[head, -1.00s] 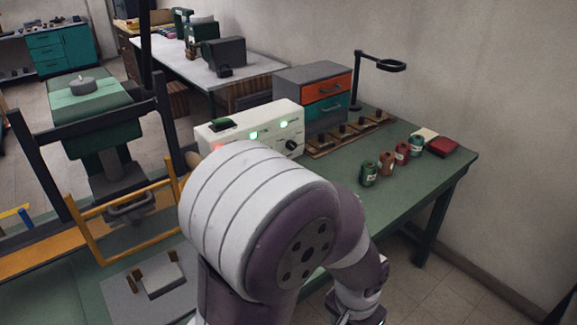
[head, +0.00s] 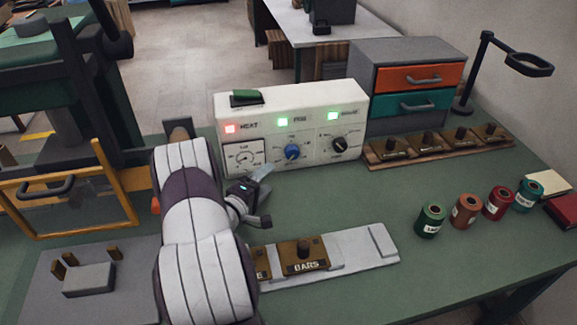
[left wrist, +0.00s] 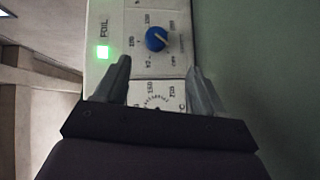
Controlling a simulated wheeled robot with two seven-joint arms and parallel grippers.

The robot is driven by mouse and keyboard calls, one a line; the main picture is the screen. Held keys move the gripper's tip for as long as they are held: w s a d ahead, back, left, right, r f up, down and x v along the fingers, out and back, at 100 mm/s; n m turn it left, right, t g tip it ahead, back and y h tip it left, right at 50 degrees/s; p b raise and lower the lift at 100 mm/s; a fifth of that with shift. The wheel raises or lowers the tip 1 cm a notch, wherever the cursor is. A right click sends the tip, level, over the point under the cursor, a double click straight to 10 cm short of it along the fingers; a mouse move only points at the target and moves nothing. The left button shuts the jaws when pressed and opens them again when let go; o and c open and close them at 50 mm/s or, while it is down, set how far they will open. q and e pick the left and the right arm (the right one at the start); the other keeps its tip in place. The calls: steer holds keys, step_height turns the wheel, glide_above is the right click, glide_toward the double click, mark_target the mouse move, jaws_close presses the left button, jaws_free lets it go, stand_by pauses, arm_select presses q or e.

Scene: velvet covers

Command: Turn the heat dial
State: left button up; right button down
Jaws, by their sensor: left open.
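A white control box (head: 290,105) stands on the green bench. Its face carries a round gauge (head: 245,157) at the left, a blue dial (head: 292,151) in the middle and a black dial (head: 339,145) at the right. The lamp labelled HEAT (head: 230,128) glows red; the other two glow green. My left gripper (head: 256,185) is low in front of the box, near the gauge and blue dial. In the left wrist view my left gripper (left wrist: 158,72) is open and empty, with the blue dial (left wrist: 156,39) beyond its fingertips, apart from them. My right gripper is out of view.
A drawer cabinet (head: 412,85) and a rack of brass stamps (head: 440,147) stand right of the box. A grey tray (head: 360,255) with brass type lies in front. Several foil rolls (head: 466,210) stand at the right. A yellow frame (head: 70,230) is at the left.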

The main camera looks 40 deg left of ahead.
mark_target(290, 155)
arm_select(q)
steer(key=shift+t, duration=0.3)
steer(key=w, duration=0.4)
steer(key=w+a, duration=0.1)
steer(key=w, duration=0.6)
steer(key=shift+w+a+f, duration=0.3)
steer(key=shift+w+f, duration=0.05)
steer(key=shift+f, duration=0.05)
steer(key=shift+s+r, duration=0.1)
steer(key=c, duration=1.1)
